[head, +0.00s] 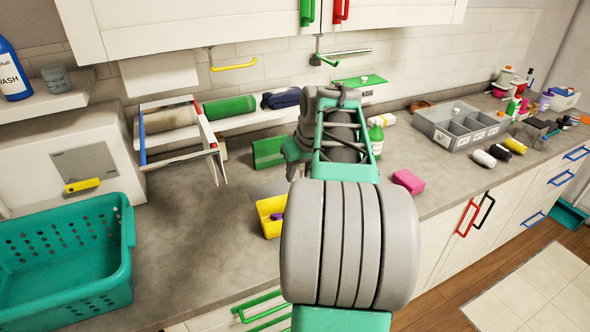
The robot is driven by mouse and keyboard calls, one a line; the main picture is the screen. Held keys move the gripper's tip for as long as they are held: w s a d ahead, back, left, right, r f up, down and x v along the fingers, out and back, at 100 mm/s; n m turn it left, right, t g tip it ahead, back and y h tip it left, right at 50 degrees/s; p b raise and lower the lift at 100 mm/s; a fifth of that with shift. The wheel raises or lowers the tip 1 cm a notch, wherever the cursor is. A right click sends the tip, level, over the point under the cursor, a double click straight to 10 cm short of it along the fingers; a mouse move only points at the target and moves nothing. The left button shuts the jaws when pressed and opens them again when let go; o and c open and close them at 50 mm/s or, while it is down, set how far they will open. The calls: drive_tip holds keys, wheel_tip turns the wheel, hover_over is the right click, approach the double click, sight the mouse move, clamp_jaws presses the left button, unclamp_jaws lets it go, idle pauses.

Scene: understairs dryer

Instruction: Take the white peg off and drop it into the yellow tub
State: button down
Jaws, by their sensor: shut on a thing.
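My gripper (296,156) shows only in part, as dark grey pieces beside my teal arm above the counter. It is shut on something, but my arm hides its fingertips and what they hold. The yellow tub (266,222) stands on the counter just left of my large grey arm joint, which hides its right part. My gripper is above and slightly right of the tub, farther back. I cannot make out the white peg.
A drying rack (212,135) with rolled towels stands at the back left. A teal basket (62,268) is at the front left. A pink block (408,181) and a grey compartment tray (437,128) are to the right. Bare counter (205,235) lies left of the tub.

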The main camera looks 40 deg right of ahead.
sight(304, 167)
wheel_tip(304, 167, down, 4)
drive_tip(key=shift+r+b, duration=0.1)
drive_tip(key=shift+b, duration=1)
drive_tip(key=c, duration=0.9)
unclamp_jaws()
drive_tip(key=v, duration=0.7)
drive_tip(key=shift+s+a+r, duration=0.1)
drive_tip(key=shift+s+r, duration=0.05)
drive_tip(key=shift+r, duration=0.2)
